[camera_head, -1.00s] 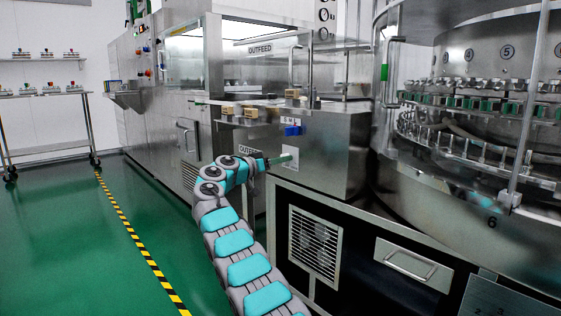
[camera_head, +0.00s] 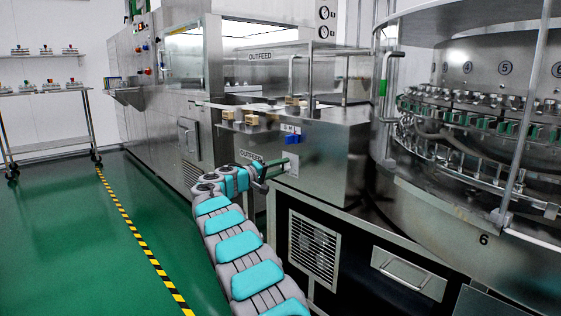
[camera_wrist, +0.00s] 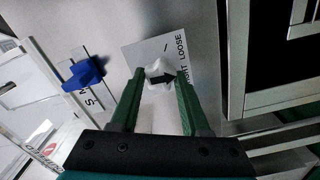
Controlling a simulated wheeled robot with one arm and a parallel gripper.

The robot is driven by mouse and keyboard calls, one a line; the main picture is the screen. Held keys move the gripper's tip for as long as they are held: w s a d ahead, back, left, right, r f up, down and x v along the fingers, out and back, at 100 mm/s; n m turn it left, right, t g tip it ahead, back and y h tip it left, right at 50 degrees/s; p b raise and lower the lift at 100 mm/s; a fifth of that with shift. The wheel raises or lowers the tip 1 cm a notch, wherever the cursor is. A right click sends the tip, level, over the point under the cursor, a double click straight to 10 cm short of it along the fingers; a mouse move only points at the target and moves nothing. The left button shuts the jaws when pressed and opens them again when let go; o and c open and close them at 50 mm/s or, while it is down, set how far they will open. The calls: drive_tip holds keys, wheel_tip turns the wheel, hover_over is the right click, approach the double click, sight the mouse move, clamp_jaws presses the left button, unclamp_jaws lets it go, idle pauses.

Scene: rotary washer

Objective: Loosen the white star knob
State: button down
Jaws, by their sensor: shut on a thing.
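The white star knob (camera_wrist: 157,72) sits on a pale label plate on a steel panel, as the wrist view shows. My gripper (camera_wrist: 156,78) is shut on the knob, with one green finger at each side. In the head view my gripper (camera_head: 284,167) reaches the front of the steel box below the blue knob (camera_head: 292,138). The white knob cannot be made out there.
The blue knob also shows in the wrist view (camera_wrist: 83,73), left of my fingers, on its own label. Wooden blocks (camera_head: 246,118) sit on a ledge above. The round washer (camera_head: 470,150) stands at the right. Green floor (camera_head: 90,240) is clear at the left.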

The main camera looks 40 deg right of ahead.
drive_tip(key=n+p, duration=1)
drive_tip(key=n, duration=0.1)
drive_tip(key=shift+w+a, duration=0.1)
drive_tip(key=shift+f+n, duration=0.1)
drive_tip(key=shift+n, duration=0.2)
idle(0.3)
drive_tip(key=shift+c, duration=1.9)
unclamp_jaws()
drive_tip(key=shift+p, duration=0.3)
drive_tip(key=a+b, duration=0.1)
drive_tip(key=a, duration=0.6)
drive_tip(key=shift+s+a, duration=0.35)
